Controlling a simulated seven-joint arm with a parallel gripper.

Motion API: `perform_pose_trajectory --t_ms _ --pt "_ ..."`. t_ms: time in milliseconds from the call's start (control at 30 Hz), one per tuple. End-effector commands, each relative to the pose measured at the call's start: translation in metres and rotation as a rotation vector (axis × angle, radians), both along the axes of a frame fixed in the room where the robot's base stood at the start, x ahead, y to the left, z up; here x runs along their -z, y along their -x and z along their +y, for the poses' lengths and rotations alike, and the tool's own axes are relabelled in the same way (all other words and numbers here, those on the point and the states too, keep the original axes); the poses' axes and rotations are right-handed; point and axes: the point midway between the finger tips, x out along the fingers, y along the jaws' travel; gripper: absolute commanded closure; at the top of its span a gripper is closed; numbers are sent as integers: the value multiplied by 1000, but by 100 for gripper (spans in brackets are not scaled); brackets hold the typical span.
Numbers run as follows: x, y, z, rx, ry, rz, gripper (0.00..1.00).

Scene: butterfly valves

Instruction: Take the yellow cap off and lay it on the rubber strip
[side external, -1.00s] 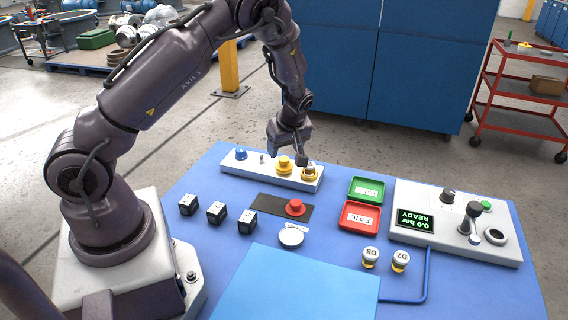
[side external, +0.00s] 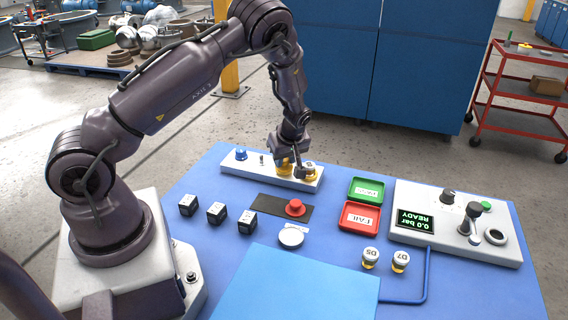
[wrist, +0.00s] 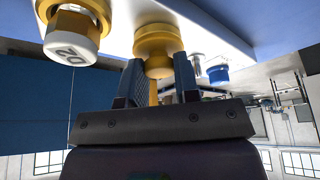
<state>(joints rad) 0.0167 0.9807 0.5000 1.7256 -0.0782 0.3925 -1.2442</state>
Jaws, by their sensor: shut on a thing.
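The yellow cap (wrist: 158,50) is a round knob with a wide flange, standing on the white rail (side external: 239,166) at the back of the blue mat. My gripper (wrist: 158,78) is shut on it, one finger on each side, in the wrist view. In the side view the cap (side external: 284,171) is partly hidden by my gripper (side external: 286,164), and I cannot tell whether it is still seated. The black rubber strip (side external: 264,202) lies in front of the rail, with a red cap (side external: 295,207) on its right end.
A white-topped, yellow-bodied valve marked D2 (wrist: 76,38) stands close beside my gripper. A blue cap (side external: 241,153) is at the rail's left end. Several black blocks (side external: 217,212), a white disc (side external: 290,237) and the red FAIL tray (side external: 360,217) lie nearer. The strip's left part is bare.

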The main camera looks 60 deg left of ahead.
Motion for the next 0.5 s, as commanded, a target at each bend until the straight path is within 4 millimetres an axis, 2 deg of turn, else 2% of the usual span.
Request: perform_pose_trajectory --t_ms 267,367,500 --pt "-3 0 -1 1 1 -1 92" --pt "-13 -1 -1 2 0 -4 92" --pt "-38 4 -4 2 1 -2 92"
